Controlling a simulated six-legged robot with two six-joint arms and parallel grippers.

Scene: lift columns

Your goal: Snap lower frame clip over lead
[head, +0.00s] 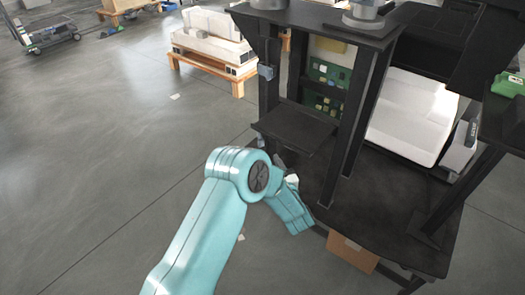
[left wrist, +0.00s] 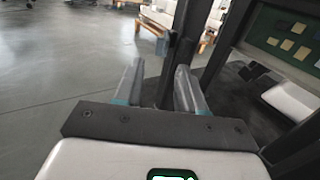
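My left gripper (left wrist: 159,68) is open in the left wrist view, its two grey fingers apart with nothing held between them. A dark upright post of the frame (left wrist: 182,40) stands beyond the fingertips. In the head view my left arm reaches to the near left side of the black frame (head: 297,65), and its wrist covers most of the gripper. A small blue-grey fitting (head: 265,71) sits on the frame's left post; I cannot tell if it is a clip. The lower clip and the lead cannot be made out. My right gripper is in neither view.
Green boards (head: 330,72) stand inside the frame, with a white panel (head: 410,115) to their right. A dark shelf (head: 292,128) juts from the frame's left side. A cardboard box (head: 350,252) lies under the dark base. The floor at left is open.

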